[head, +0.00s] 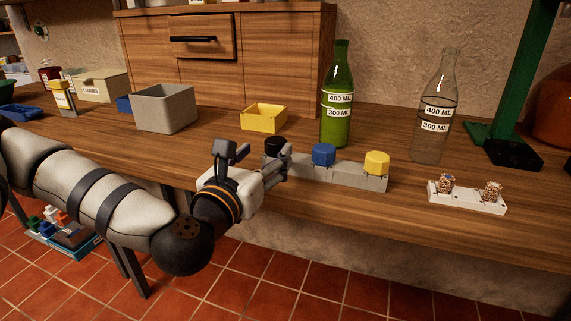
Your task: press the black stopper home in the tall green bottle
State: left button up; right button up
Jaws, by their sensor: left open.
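The tall green bottle (337,100) stands upright toward the back of the wooden bench, with labels 400 ML and 300 ML. No stopper shows in its mouth. The black stopper (274,145) sits at the left end of a grey rack (345,177), which also bears a blue stopper (323,154) and a yellow stopper (377,162). My left gripper (275,168) is open at the rack's left end, just below and in front of the black stopper in the picture. It hides part of the rack there. I cannot tell whether its fingers touch the stopper. My right gripper is out of view.
A clear bottle (434,110) stands right of the green one. A white tray (467,202) with two small patterned pieces lies at the front right. A yellow box (264,117) and a grey bin (166,108) stand at left. A green stand (500,130) is at right.

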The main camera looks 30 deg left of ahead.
aim_at(271, 145)
pick_arm(q)
jog(key=shift+w+f, duration=0.15)
jog(key=shift+w, duration=0.05)
jog(key=shift+w+a+b, duration=0.1)
jog(key=shift+w+b, duration=0.25)
jog(key=shift+b, duration=0.05)
jog(key=x, duration=0.2)
jog(key=r+x, duration=0.1)
jog(key=x, duration=0.1)
jog(key=shift+w, duration=0.35)
jog(key=c, duration=1.1)
